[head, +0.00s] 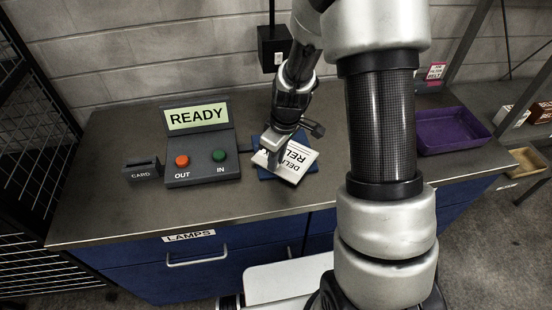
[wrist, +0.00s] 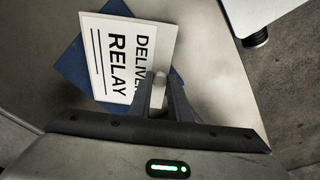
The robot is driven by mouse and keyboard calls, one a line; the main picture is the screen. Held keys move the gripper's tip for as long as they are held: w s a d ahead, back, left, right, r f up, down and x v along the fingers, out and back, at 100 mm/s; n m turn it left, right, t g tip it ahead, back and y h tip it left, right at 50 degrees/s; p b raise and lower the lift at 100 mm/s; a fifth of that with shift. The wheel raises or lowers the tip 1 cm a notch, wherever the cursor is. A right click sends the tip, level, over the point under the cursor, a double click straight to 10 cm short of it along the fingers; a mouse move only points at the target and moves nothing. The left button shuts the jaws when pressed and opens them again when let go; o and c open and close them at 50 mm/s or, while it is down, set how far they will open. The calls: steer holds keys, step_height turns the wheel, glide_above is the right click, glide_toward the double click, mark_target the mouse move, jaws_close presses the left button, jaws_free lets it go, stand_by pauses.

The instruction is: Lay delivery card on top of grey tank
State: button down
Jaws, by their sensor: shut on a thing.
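The delivery card (head: 297,160) is a white card with black lettering, in the middle of the head view. It is over a blue flat piece (head: 266,173) on the bench. My gripper (head: 274,163) reaches down at its left part and is shut on it. In the wrist view my fingers (wrist: 157,82) pinch the card's edge (wrist: 118,60), where "RELAY" can be read; the blue piece (wrist: 72,70) shows beyond it. Whether the card touches the blue piece is hard to tell. I make out no grey tank in either view.
On the bench (head: 120,215) stand a "READY" panel (head: 199,118) with an orange button (head: 182,161) and a green button (head: 219,155), and a dark card holder (head: 142,169) at left. A purple tray (head: 452,131) lies at right. Wire mesh (head: 30,150) rises at far left.

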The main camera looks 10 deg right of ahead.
steer(key=c, duration=2.1)
jaws_free()
steer(key=shift+f, duration=0.15)
steer(key=o, duration=0.5)
steer(key=shift+c, duration=0.2)
